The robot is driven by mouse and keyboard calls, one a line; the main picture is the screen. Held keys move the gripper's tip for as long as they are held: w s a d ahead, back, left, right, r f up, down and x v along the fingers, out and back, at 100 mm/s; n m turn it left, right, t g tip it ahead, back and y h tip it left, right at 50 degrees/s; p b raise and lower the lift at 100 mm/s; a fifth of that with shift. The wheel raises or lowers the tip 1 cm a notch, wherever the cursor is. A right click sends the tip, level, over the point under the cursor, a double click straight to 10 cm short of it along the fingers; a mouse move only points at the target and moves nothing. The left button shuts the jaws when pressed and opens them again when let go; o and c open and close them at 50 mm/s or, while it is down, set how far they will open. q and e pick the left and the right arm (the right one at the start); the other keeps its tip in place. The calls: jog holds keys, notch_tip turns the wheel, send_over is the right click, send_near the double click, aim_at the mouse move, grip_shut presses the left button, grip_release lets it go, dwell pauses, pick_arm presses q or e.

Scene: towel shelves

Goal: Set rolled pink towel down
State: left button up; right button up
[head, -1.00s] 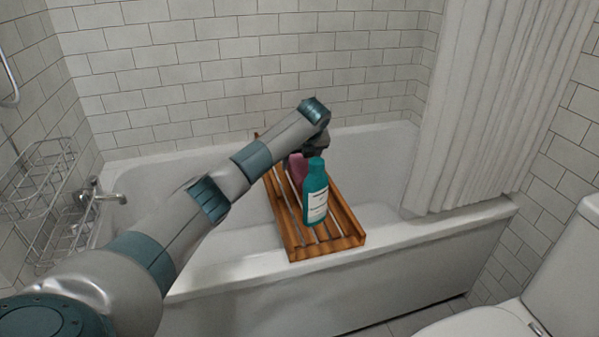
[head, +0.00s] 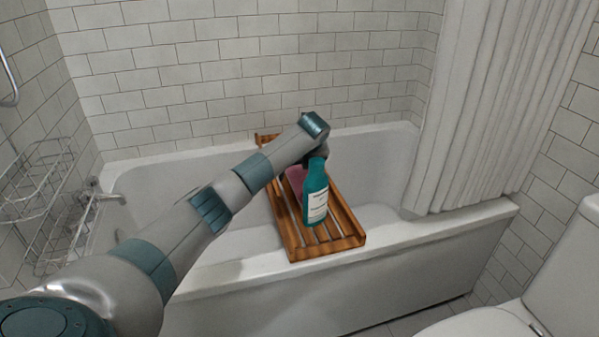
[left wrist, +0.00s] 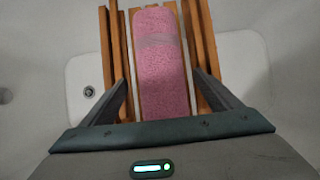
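The rolled pink towel (left wrist: 163,60) lies lengthwise on the slats of a wooden bath rack (left wrist: 116,30) in the left wrist view. In the head view the towel (head: 297,177) shows only partly, behind a teal bottle (head: 315,190) and under my arm. My left gripper (left wrist: 160,84) is open, with one finger on each side of the towel and a gap on both sides. In the head view the left gripper (head: 315,157) is largely hidden by its wrist and the bottle. My right gripper is not in view.
The wooden rack (head: 350,228) spans the white bathtub (head: 380,258). The bottle stands upright on the rack, close in front of the gripper. A wire shelf (head: 40,190) hangs at the left, a curtain (head: 500,110) at the right. The rack's near end is clear.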

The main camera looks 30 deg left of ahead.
pick_arm(q)
jog(key=shift+r, duration=0.1)
jog(key=shift+s+d+r, duration=0.15)
jog(key=shift+d+r, duration=0.1)
jog(key=shift+r, duration=0.3)
jog(key=p+v, duration=0.1)
jog(key=v, duration=0.9)
jog(key=shift+s+d+r+p, duration=0.15)
jog(key=shift+r+p, duration=0.15)
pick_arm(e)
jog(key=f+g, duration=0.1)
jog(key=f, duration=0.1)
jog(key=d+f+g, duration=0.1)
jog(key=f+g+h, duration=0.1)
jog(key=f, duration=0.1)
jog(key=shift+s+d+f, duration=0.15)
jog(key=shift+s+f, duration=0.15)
pick_arm(q)
jog(key=shift+f, duration=0.1)
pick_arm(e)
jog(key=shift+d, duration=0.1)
